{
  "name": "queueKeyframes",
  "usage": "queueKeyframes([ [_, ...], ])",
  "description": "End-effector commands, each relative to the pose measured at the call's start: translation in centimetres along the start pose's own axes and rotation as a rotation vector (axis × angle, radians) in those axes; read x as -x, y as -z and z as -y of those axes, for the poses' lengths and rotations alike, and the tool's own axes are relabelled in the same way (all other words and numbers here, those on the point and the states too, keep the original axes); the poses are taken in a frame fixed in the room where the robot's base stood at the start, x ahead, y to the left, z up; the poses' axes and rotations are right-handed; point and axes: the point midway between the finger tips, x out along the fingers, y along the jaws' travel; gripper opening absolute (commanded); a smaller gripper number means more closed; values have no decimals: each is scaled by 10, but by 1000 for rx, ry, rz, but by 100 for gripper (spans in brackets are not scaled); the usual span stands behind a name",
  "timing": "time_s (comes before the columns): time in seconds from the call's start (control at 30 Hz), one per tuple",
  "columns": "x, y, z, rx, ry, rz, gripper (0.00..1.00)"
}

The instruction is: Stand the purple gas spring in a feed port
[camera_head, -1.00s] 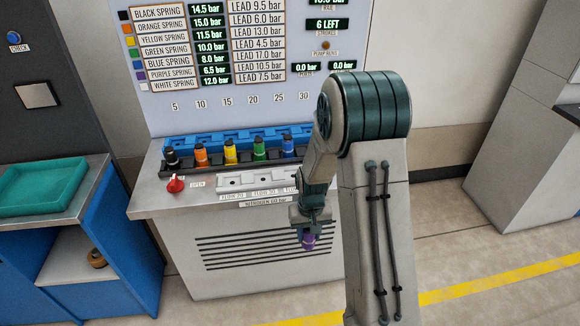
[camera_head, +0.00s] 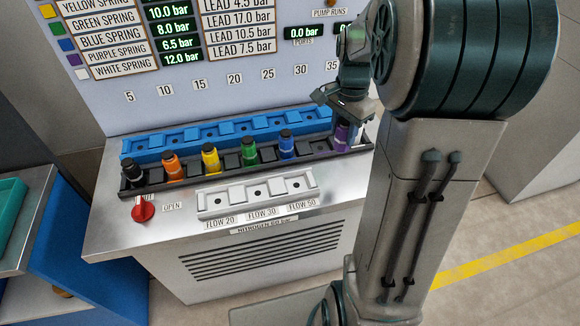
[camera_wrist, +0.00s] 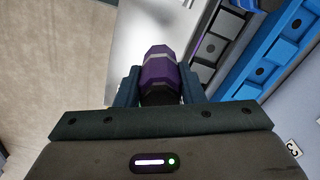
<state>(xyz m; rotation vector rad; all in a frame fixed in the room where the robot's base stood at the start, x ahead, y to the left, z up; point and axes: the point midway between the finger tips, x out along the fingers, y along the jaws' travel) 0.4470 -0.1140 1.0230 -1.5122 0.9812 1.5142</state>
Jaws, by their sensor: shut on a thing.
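The purple gas spring (camera_head: 342,136) is held between the fingers of my gripper (camera_head: 345,118) at the right end of the black rack (camera_head: 226,165). In the wrist view the purple spring (camera_wrist: 158,72) sits between the two fingers (camera_wrist: 160,88), its grey-banded end showing. Whether its lower end touches the black rack is hidden. A white block (camera_head: 230,201) with several openings, labelled FLOW 20, FLOW 30 and FLOW 50, lies in front of the black rack. A blue block (camera_head: 165,143) with openings stands behind it.
Black (camera_head: 133,172), orange (camera_head: 172,165), yellow (camera_head: 210,158), green (camera_head: 249,151) and blue (camera_head: 286,144) springs stand upright in the black rack. A red knob (camera_head: 143,209) sits at the front left by the OPEN label. The panel (camera_head: 112,100) rises behind.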

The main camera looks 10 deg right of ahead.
Motion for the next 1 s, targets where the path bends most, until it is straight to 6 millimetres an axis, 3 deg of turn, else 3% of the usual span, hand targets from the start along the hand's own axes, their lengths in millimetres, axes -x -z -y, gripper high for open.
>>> queueKeyframes([
  [0.17,-3,-12,0,-29,-2,3,3],
  [0.6,-57,-98,31,-26,-2,2,3],
  [0.83,-71,-110,35,-29,-2,2,3],
  [1.0,-95,-110,35,-31,-3,3,3],
])
